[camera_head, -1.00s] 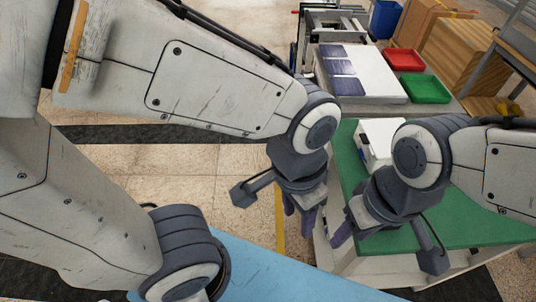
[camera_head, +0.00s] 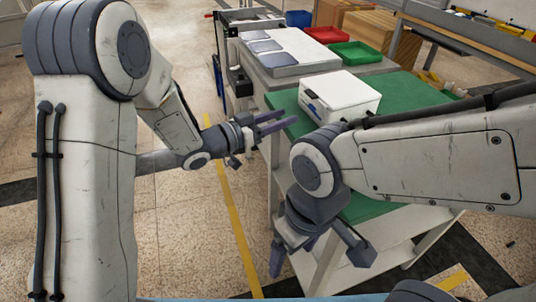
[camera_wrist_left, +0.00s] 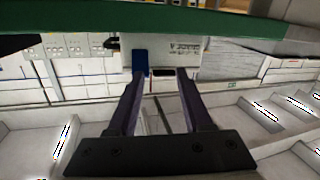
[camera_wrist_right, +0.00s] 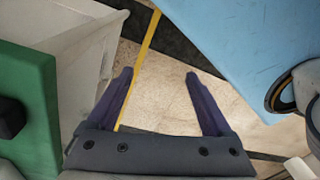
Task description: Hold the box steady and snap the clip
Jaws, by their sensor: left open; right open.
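A white box (camera_head: 342,93) stands on the green mat (camera_head: 398,96) of the workbench. A small blue piece, which may be the clip, shows on its front face in the left wrist view (camera_wrist_left: 140,60); there the box (camera_wrist_left: 185,52) appears upside down. My left gripper (camera_head: 288,119) is open, level, pointing at the box from the left, apart from it and near the bench edge. My right gripper (camera_head: 291,260) is open and empty, pointing down in front of the bench; in the right wrist view (camera_wrist_right: 158,74) only floor lies between its fingers. My right arm covers part of the mat.
Behind the mat is a white board with grey-blue sheets (camera_head: 285,48). A green tray (camera_head: 355,51), a red tray (camera_head: 326,34) and a blue bin (camera_head: 299,18) stand farther back. A yellow floor line (camera_head: 236,225) runs left of the bench.

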